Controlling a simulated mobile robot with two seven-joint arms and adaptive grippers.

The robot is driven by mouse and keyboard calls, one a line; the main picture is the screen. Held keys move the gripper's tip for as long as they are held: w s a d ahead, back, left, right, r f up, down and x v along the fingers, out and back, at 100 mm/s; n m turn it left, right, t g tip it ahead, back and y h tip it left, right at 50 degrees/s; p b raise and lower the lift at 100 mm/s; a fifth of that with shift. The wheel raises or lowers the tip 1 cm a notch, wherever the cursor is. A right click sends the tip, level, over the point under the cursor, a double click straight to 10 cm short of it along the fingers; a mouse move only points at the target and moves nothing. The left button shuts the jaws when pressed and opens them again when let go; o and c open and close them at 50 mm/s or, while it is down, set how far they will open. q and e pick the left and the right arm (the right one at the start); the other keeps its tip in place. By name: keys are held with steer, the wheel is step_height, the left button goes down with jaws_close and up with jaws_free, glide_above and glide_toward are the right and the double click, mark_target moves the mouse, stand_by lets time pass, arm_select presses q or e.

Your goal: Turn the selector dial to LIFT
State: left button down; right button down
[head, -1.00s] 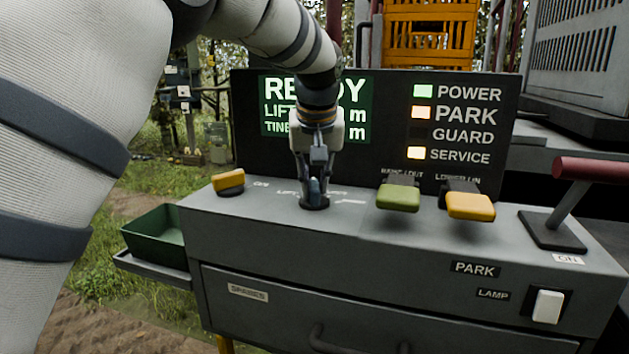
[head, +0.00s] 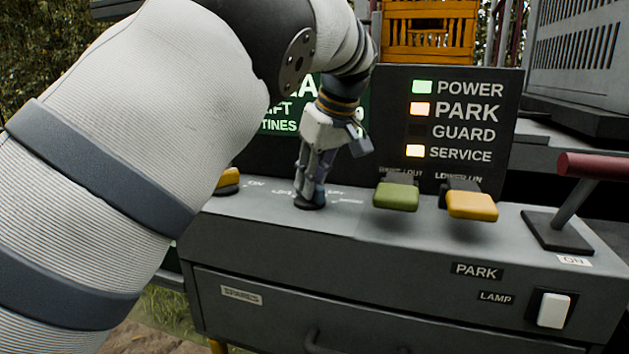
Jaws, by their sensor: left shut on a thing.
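The selector dial (head: 309,203) is a small dark round knob on the grey console top, with white markings around it that are too small to read fully. My left gripper (head: 311,193) points down at it from above, shut on the dial, with its wrist leaning and turned. The gripper hides most of the knob and its pointer, so I cannot tell which position it is set to. On the dark display panel, the lamp beside PARK (head: 420,109) glows orange. My right gripper does not show.
A green paddle lever (head: 397,197) and a yellow one (head: 472,206) stand right of the dial. A yellow knob (head: 228,179) sits left, partly behind my arm. A red-handled lever (head: 592,166) is at the right. A white lamp switch (head: 553,310) is on the front.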

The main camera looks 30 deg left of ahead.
arm_select(q)
steer(key=shift+n, duration=0.3)
steer(key=c, duration=1.5)
jaws_free()
steer(key=v, duration=0.7)
steer(key=shift+d+r, duration=0.1)
steer(key=shift+r, duration=0.2)
